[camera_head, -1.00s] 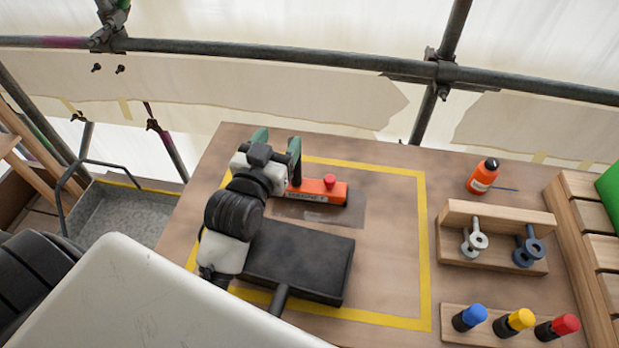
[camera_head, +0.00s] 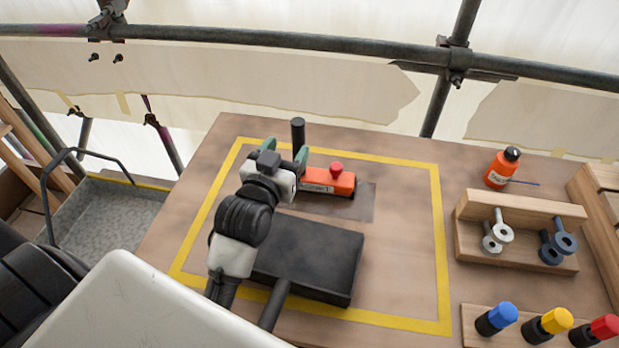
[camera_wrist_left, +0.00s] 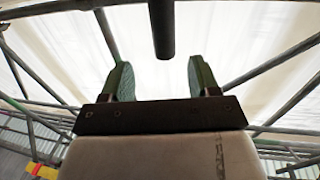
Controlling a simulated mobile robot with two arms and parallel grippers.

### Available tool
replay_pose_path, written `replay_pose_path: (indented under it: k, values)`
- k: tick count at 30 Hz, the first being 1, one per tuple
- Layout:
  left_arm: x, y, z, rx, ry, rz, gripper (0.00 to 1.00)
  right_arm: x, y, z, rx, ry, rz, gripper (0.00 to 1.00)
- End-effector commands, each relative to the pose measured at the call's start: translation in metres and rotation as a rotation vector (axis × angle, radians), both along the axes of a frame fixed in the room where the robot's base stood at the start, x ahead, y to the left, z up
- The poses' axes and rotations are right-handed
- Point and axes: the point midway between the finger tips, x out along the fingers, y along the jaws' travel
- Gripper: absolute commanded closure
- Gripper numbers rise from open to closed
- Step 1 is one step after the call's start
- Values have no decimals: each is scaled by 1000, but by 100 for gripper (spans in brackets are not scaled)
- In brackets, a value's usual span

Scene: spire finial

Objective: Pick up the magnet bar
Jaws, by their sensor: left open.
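The magnet bar, an orange bar (camera_head: 328,182) with a red knob on top and a pale label on its side, lies on a dark patch inside the yellow frame on the table. My left gripper (camera_head: 285,150) is open and empty, above the table at the bar's left end. Its wrist hides that end of the bar. The gripper's green fingers (camera_wrist_left: 160,80) show apart in the left wrist view. The bar does not show there. A dark upright cylinder (camera_head: 298,135) stands beyond the fingers; a dark cylinder also shows in the left wrist view (camera_wrist_left: 161,30). My right gripper is out of view.
A black block (camera_head: 305,260) with a rod lies just in front of the bar. On the right are an orange bottle (camera_head: 502,168), a wooden rack (camera_head: 515,208) with eye bolts, and blue, yellow and red capped pieces (camera_head: 548,324). The frame's right part is clear.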

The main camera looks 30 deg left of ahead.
Motion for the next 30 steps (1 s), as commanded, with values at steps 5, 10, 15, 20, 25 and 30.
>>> replay_pose_path:
  k: [5, 10, 15, 20, 25, 30]
  values:
    - [28, 3, 2, -1, -1, 0, 39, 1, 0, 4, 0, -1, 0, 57]
    - [40, 4, 3, 0, -1, 0, 39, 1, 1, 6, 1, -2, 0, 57]
    - [63, 10, 6, 1, -2, 0, 39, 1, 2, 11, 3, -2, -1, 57]
    - [83, 12, 5, 1, 0, 0, 39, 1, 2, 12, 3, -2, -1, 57]
    - [89, 13, 4, 1, 0, 0, 39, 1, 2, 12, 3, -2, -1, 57]
    - [88, 13, 4, 1, -1, 0, 45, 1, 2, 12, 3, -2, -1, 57]
